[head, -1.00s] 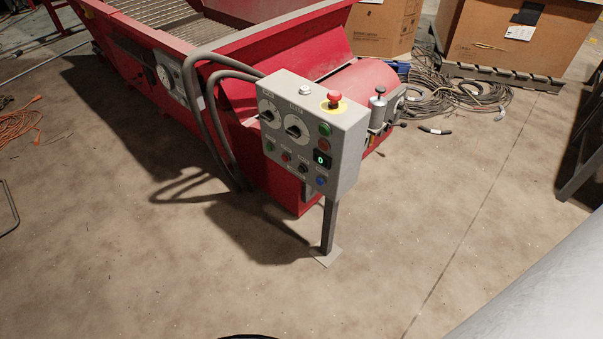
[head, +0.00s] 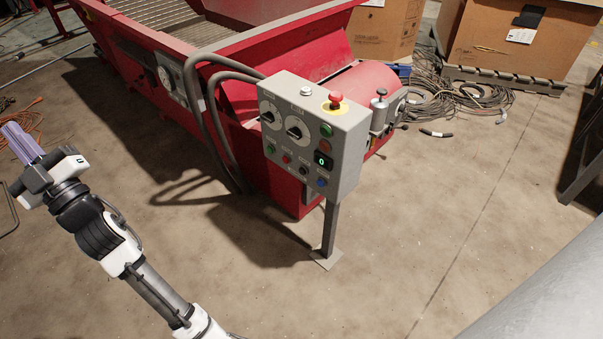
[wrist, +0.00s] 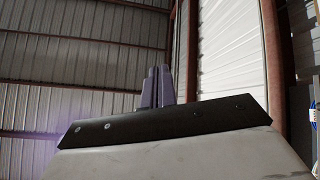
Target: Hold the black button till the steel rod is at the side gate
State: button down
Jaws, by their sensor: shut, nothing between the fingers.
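The grey control box (head: 347,150) stands on a post right of centre in the head view. The small black button (head: 303,170) sits in its lower row, between a red and a blue button. Nothing touches it. My gripper (head: 18,140) is at the far left of the head view, well apart from the box, with its purple-grey fingers pointing up and left. The fingers are together and empty; they also show in the wrist view (wrist: 157,86) against a corrugated wall. I cannot make out a steel rod or a side gate in either view.
A red machine (head: 290,190) with a slatted bed stands behind the box. A red mushroom knob (head: 336,97) tops the box, and grey hoses (head: 205,110) arch at its left. Cables (head: 455,98) and cardboard boxes (head: 520,45) lie behind. The floor (head: 250,290) in front is clear.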

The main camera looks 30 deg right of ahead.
jog(key=w+d+f+m+g+h, duration=0.1)
jog(key=w+d+f+h, duration=0.3)
jog(key=d+f, duration=0.4)
jog(key=w+d+f+m+g+h, duration=0.1)
jog(key=w+d+f+m+h, duration=0.1)
jog(key=w+d+f+h, duration=0.45)
jog(key=w+d+f+m+h, duration=0.1)
jog(key=d+f+h, duration=0.2)
jog(key=d+f, duration=0.7)
jog(key=s+d+f+m+g+h, duration=0.1)
jog(key=s+d+f+g+h, duration=0.2)
jog(key=d+f, duration=0.7)
jog(key=s+d+f+m+g+h+b, duration=0.1)
jog(key=s+d+f+g+h, duration=0.2)
jog(key=d+f, duration=0.7)
jog(key=shift+s+d+f, duration=0.35)
jog(key=shift+f, duration=0.15)
jog(key=shift+d, duration=0.1)
